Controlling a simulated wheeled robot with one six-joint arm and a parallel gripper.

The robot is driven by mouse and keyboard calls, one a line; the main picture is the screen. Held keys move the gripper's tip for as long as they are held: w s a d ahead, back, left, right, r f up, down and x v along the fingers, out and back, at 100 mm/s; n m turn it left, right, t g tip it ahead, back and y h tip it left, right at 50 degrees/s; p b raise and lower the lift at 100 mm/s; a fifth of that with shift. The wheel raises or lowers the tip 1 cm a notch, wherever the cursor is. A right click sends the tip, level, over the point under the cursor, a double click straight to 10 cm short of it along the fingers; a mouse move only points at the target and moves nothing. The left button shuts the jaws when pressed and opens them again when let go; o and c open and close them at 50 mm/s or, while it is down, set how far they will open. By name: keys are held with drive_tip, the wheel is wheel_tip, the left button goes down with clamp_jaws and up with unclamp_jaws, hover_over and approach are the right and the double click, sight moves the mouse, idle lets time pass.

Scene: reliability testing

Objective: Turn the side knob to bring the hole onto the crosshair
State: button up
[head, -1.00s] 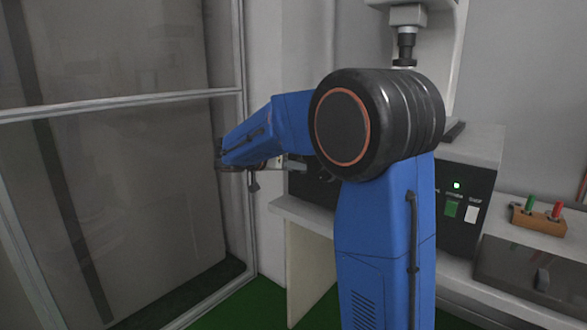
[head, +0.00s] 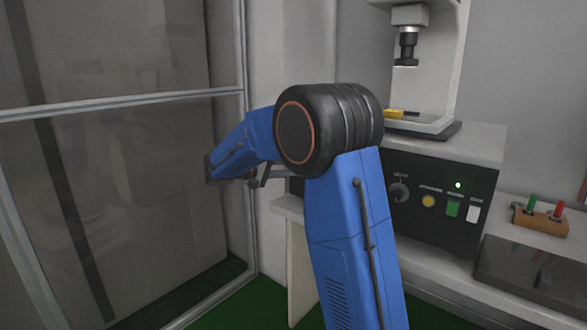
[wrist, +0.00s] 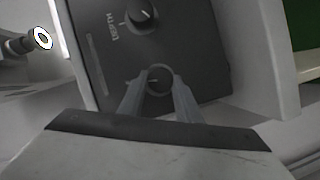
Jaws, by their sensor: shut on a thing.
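In the wrist view, the fingers of my gripper (wrist: 158,91) are closed around a small round dark knob (wrist: 154,77) with a pale pointer line. The gripped knob and my fingertips are hidden behind my blue arm there. A yellow piece (head: 393,114) lies on the stage (head: 431,123) under the lens (head: 407,45). I cannot make out a hole or crosshair.
A wooden block (head: 540,221) with red and green pegs stands right, behind a dark flat plate (head: 532,271). A framed glass partition (head: 120,102) stands close on the left.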

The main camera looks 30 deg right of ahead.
drive_tip(key=shift+n, duration=0.5)
drive_tip(key=shift+h, duration=0.3)
drive_tip(key=o, duration=1.1)
drive_tip(key=shift+f, duration=0.1)
drive_tip(key=shift+c, duration=0.2)
drive_tip(key=shift+a, duration=0.1)
drive_tip(key=a+r, duration=0.1)
drive_tip(key=a, duration=1.6)
drive_tip(key=shift+w+a+r, duration=0.15)
drive_tip(key=shift+w+r, duration=0.15)
drive_tip(key=shift+r, duration=0.1)
